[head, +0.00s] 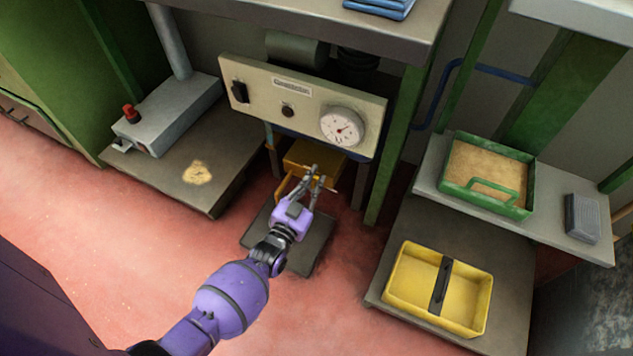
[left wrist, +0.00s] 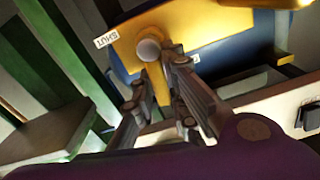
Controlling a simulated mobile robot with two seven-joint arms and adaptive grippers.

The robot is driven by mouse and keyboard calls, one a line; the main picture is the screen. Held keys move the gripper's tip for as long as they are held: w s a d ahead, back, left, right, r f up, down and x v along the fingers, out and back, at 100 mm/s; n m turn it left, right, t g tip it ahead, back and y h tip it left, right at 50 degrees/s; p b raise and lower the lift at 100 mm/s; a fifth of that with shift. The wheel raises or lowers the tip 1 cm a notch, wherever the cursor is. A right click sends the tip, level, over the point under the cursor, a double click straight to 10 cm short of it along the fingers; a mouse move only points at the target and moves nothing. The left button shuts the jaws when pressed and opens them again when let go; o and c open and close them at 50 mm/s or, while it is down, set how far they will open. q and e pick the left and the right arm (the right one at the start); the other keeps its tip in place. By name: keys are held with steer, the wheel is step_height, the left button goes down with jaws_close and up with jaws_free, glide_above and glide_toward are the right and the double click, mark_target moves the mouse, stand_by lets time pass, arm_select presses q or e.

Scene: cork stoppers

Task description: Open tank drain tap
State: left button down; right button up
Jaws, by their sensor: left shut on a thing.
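My left gripper (head: 315,180) reaches in under the front panel of the machine, in front of a yellow part (head: 312,155). In the left wrist view, a narrow yellow tap lever (left wrist: 160,88) runs down from a round grey pivot (left wrist: 149,49) and passes between the fingers of the left gripper (left wrist: 160,100), which is shut on it. A white tag reading SHUT (left wrist: 106,38) sits left of the pivot. A blue surface (left wrist: 215,58) shows behind the yellow plate (left wrist: 205,25). The fingers partly hide the lever's lower end. My right gripper is in neither view.
A cream panel (head: 260,92) with a dial (head: 341,127) hangs above the gripper. A dark plate (head: 310,245) lies on the red floor below. Shelves stand either side; a yellow tray (head: 408,285) and a green tray (head: 517,206) are on the right.

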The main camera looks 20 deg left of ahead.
arm_select(q)
steer(key=shift+s+f+n, duration=0.15)
steer(key=shift+f+n, duration=0.1)
steer(key=shift+n, duration=0.75)
steer(key=c, duration=1.8)
jaws_free()
steer(key=shift+o, duration=0.2)
steer(key=shift+a+r, duration=0.1)
steer(key=shift+a, duration=0.1)
steer(key=s, duration=1.2)
steer(key=shift+a, duration=0.15)
